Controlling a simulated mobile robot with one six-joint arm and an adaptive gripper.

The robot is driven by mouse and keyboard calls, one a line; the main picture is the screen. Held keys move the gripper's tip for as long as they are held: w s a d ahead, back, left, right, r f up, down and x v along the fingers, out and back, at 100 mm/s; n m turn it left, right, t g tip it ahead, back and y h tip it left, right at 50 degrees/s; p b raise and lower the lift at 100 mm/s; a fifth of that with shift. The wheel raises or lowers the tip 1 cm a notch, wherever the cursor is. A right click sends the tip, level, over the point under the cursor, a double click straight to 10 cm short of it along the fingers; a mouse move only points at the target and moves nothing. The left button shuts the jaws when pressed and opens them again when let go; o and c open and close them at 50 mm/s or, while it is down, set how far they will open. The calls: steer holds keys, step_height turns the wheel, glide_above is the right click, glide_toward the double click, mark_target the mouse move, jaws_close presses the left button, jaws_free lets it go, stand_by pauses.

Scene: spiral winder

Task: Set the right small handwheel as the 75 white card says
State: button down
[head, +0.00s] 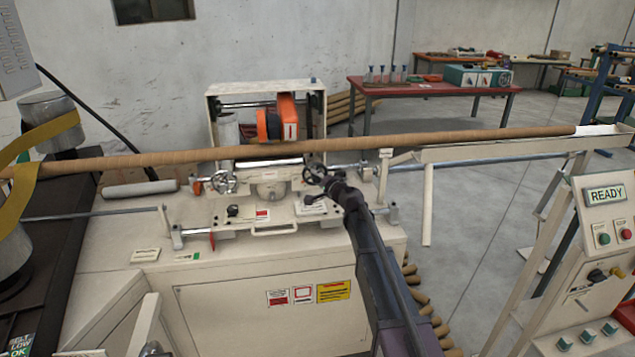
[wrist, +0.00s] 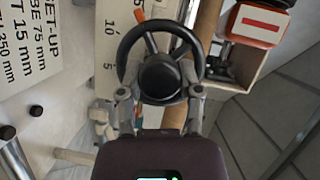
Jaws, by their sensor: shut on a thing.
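The right small handwheel (wrist: 136,44) is black with a dark hub and spokes, and an orange mark shows at its upper left rim in the wrist view. In the head view the handwheel (head: 314,170) sits on the front of the winder carriage. My gripper (wrist: 160,96) is shut on the handwheel, one finger at each side of its lower rim. A pale scale (wrist: 108,50) with 10 and 5 stands beside the wheel; I see no clear pointer reading.
A left handwheel (head: 223,181) stands on the same carriage. A long brown tube (head: 440,138) crosses behind my gripper. An orange unit (head: 277,120) sits above the carriage. A control panel (head: 606,225) reading READY is at the right. Open floor (head: 470,220) lies between.

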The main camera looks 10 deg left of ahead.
steer(key=shift+m, duration=0.3)
steer(key=shift+c, duration=1.3)
jaws_free()
